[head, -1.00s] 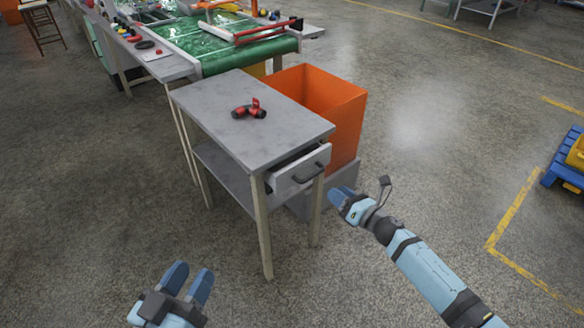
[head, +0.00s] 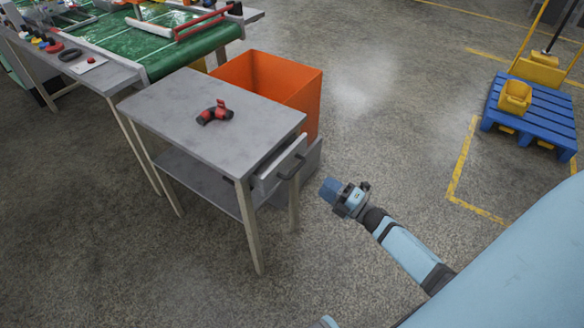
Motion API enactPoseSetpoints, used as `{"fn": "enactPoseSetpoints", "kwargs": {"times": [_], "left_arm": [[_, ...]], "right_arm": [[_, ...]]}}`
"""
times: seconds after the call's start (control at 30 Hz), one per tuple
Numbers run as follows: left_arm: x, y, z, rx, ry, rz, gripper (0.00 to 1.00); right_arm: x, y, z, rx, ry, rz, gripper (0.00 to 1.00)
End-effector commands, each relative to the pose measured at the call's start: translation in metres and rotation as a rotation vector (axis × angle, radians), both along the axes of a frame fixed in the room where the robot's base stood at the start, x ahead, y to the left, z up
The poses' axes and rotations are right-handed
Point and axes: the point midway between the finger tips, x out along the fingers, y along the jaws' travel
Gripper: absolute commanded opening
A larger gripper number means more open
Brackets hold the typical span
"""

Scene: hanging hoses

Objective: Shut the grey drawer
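The grey drawer (head: 272,171) is under the right end of a small grey table (head: 185,112). Its front stands out a little from the table, so it is partly open. A dark bar handle (head: 291,164) is on the front. My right gripper (head: 329,189) is in front of the drawer, to its right and slightly lower in the picture, apart from the handle. Its fingers overlap from this side, so I cannot tell whether it is open or shut. My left gripper is not clearly in view.
A red and black pipe fitting (head: 215,113) lies on the tabletop. An orange bin (head: 307,95) stands close behind the table. A green conveyor (head: 180,46) is at the back left. The floor between is clear.

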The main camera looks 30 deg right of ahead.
Motion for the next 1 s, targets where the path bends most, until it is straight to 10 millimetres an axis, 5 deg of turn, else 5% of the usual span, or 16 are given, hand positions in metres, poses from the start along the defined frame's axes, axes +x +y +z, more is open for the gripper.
{"fn": "enactPoseSetpoints", "kwargs": {"times": [0.5,0.93,1.0], "left_arm": [[0.008,-0.01,0.025,-0.06,-0.11,-0.018,0.43],[0.009,-0.013,0.028,-0.072,-0.124,-0.022,0.43],[0.009,-0.013,0.027,-0.07,-0.121,-0.021,0.43]], "right_arm": [[0.089,0.038,0.019,-0.002,-0.002,0.001,0.39],[0.099,0.042,0.021,-0.003,0.0,0.0,0.39],[0.099,0.042,0.021,-0.003,0.0,0.0,0.28]]}}
